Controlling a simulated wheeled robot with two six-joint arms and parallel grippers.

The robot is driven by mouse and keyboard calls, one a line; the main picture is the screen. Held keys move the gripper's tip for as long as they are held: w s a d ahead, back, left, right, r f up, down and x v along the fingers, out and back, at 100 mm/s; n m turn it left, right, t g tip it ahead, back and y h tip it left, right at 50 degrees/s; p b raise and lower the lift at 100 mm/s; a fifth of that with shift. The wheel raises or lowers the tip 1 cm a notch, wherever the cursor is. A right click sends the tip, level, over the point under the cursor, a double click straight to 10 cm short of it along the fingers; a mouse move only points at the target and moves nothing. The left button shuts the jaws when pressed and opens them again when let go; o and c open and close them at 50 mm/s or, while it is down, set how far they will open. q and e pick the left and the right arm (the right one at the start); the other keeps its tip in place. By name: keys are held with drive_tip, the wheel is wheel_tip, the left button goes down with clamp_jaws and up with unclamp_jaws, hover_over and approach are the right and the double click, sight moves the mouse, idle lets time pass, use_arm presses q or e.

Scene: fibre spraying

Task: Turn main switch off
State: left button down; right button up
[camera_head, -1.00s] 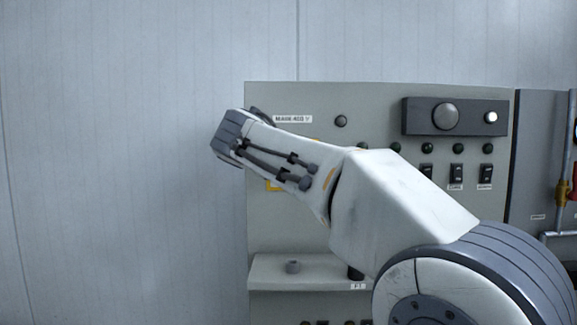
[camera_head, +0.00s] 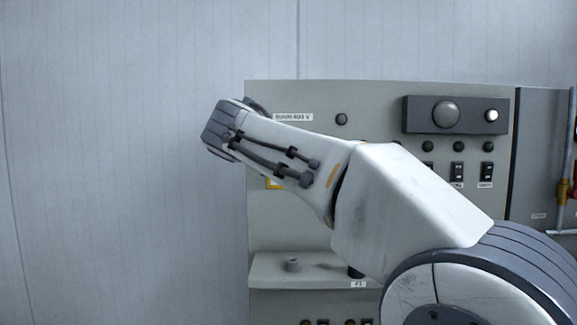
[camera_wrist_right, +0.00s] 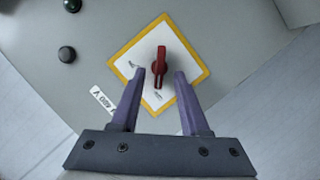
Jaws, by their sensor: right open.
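The main switch is a red rotary knob (camera_wrist_right: 159,66) on a white diamond plate with a yellow border (camera_wrist_right: 126,68), seen in the right wrist view. My right gripper (camera_wrist_right: 156,82) is open, its two purple fingers one on each side of the knob's lower part, apart from it in the picture. How deep the fingertips reach cannot be told. In the head view my right arm hides the knob and the gripper; only a bit of the yellow border (camera_head: 272,184) shows below the arm. My left gripper is not in view.
The grey control panel (camera_head: 290,220) carries a label, dark buttons and small black switches (camera_head: 486,172). A dark box with a round grey knob (camera_head: 446,114) sits at its upper right. The wall at left is bare.

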drive_tip(key=b+v, duration=0.1)
drive_tip(key=v, duration=0.7)
drive_tip(key=shift+s, duration=0.15)
drive_tip(key=s+d+f+n+g+y, duration=0.1)
drive_tip(key=s+f+g, duration=0.3)
drive_tip(key=f, duration=0.7)
drive_tip(key=s+d+f+n+g+y, duration=0.1)
drive_tip(key=s+d+f+g+y, duration=0.15)
drive_tip(key=s+f, duration=0.6)
drive_tip(key=s+f+n+g+y, duration=0.1)
drive_tip(key=s+f+g, duration=0.25)
drive_tip(key=f, duration=0.95)
drive_tip(key=s+d+f+m+g, duration=0.2)
drive_tip(key=s+d+f+g, duration=0.2)
drive_tip(key=s+f, duration=0.7)
drive_tip(key=s+d+y, duration=0.1)
drive_tip(key=s, duration=0.1)
drive_tip(key=shift+s+f, duration=0.2)
drive_tip(key=shift+s, duration=0.1)
